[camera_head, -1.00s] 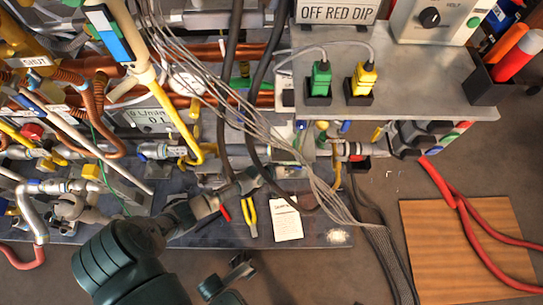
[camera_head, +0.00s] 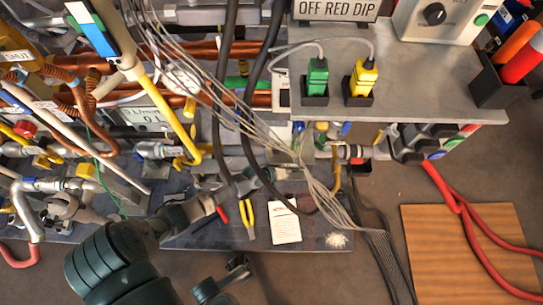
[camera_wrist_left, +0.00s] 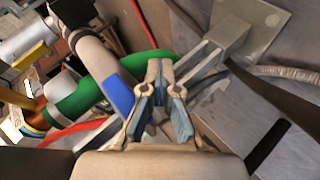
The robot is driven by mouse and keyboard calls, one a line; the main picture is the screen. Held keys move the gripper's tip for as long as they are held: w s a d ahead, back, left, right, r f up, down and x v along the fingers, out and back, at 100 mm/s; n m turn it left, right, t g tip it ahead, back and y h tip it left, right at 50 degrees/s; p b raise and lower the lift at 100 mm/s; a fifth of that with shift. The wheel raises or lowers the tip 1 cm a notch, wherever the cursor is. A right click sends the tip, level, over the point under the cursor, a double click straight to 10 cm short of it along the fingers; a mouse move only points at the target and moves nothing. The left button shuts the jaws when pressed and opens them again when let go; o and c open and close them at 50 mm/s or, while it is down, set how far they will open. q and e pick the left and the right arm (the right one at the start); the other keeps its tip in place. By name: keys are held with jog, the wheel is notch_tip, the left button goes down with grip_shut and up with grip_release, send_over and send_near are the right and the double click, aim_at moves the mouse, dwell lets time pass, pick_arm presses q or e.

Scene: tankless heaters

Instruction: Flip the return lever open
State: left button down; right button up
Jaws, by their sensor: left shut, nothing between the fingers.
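My left arm enters the head view from the lower left, and its gripper (camera_head: 250,183) reaches among the pipes and hanging cables in the middle. In the left wrist view the two blue-padded fingers (camera_wrist_left: 164,100) are together with nothing between them. A thick green piece (camera_wrist_left: 92,94) and a grey pipe with a blue band (camera_wrist_left: 118,95) lie just beyond them; contact cannot be told. I cannot tell which part is the return lever. A long yellow lever (camera_head: 168,112) stands left of my gripper. A dark jointed part (camera_head: 225,285) at the bottom may be my right gripper.
Loose grey cables (camera_head: 318,190) and black hoses (camera_head: 222,100) hang near my left gripper. A grey shelf (camera_head: 420,75) with green and yellow plugs overhangs at the right. Yellow-handled pliers (camera_head: 247,215) and a white card (camera_head: 285,222) lie in front. A wooden board (camera_head: 450,250) lies lower right.

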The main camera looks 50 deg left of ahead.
pick_arm(q)
jog(key=shift+w+r, duration=0.1)
jog(key=shift+r, duration=0.05)
jog(key=v, duration=1.2)
jog(key=shift+f, duration=0.25)
dwell(0.4)
